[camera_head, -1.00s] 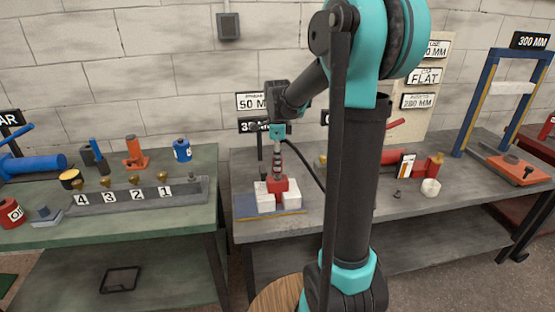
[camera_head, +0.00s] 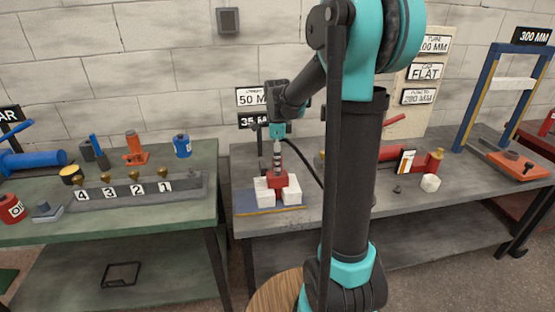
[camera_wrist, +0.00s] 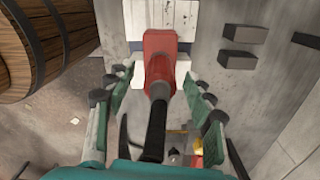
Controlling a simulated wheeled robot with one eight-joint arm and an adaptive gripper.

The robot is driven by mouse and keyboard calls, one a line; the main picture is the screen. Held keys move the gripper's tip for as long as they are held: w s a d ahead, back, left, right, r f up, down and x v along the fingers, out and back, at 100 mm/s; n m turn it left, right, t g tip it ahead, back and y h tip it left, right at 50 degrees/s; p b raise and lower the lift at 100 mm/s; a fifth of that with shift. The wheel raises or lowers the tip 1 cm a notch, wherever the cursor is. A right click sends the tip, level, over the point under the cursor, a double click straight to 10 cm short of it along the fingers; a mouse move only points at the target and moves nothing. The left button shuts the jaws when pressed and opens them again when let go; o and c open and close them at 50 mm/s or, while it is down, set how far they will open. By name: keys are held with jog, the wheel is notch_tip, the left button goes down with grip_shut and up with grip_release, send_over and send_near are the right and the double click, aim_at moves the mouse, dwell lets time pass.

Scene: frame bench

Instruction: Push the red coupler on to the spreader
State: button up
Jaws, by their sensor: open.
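A red piece (camera_head: 279,181), which looks like the coupler, sits between white blocks (camera_head: 264,190) on the right bench; the wrist view shows it (camera_wrist: 160,48) too. A dark ringed rod (camera_head: 277,156) stands upright out of its top; in the wrist view the rod (camera_wrist: 157,120) runs from the red piece back towards my palm. My gripper (camera_head: 277,138) is above the red piece. In the wrist view my gripper (camera_wrist: 154,92) is open, its fingers on either side of the rod and apart from it. I cannot tell which part is the spreader.
A blue board (camera_head: 246,208) lies under the blocks. The left bench holds a numbered rack (camera_head: 120,197).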

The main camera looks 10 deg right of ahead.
jog(key=shift+r, duration=0.1)
notch_tip(320, 180, up, 12)
jog(key=shift+f, duration=0.1)
dwell(0.4)
